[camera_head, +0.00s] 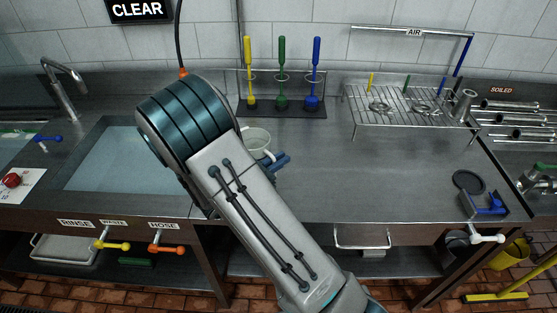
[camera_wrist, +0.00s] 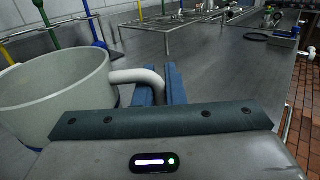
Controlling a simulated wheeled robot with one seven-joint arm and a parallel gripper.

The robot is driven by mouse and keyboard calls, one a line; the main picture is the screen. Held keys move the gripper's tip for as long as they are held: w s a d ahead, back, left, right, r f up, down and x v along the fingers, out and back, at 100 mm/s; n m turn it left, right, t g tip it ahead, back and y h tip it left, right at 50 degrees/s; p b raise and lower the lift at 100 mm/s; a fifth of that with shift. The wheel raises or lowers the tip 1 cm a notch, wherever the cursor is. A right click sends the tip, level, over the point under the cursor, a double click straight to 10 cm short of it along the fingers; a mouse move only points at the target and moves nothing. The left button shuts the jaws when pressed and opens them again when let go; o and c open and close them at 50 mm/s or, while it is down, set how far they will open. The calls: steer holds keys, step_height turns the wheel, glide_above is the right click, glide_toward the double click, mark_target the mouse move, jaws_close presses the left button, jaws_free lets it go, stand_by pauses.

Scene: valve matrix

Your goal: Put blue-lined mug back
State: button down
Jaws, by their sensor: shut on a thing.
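A pale grey-white mug (camera_head: 256,140) is near the middle of the steel counter in the head view, partly hidden behind my arm. It looms large at the left of the wrist view (camera_wrist: 55,98), upright or nearly so, its handle pointing right. My gripper (camera_head: 278,160) has blue fingers, which also show in the wrist view (camera_wrist: 162,85). They are shut on the mug's handle. Whether the mug's base touches the counter is hidden.
A wire rack (camera_head: 408,108) with rings stands at the back right. Yellow, green and blue brushes (camera_head: 281,75) stand in a holder behind the mug. A water-filled sink (camera_head: 115,160) lies left. The counter's right middle (camera_head: 370,180) is clear. A black ring (camera_head: 468,180) lies near the right edge.

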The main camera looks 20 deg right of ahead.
steer(key=shift+f, duration=0.2)
steer(key=shift+f, duration=0.15)
steer(key=c, duration=1.5)
jaws_free()
steer(key=b+v, duration=0.3)
steer(key=v, duration=0.9)
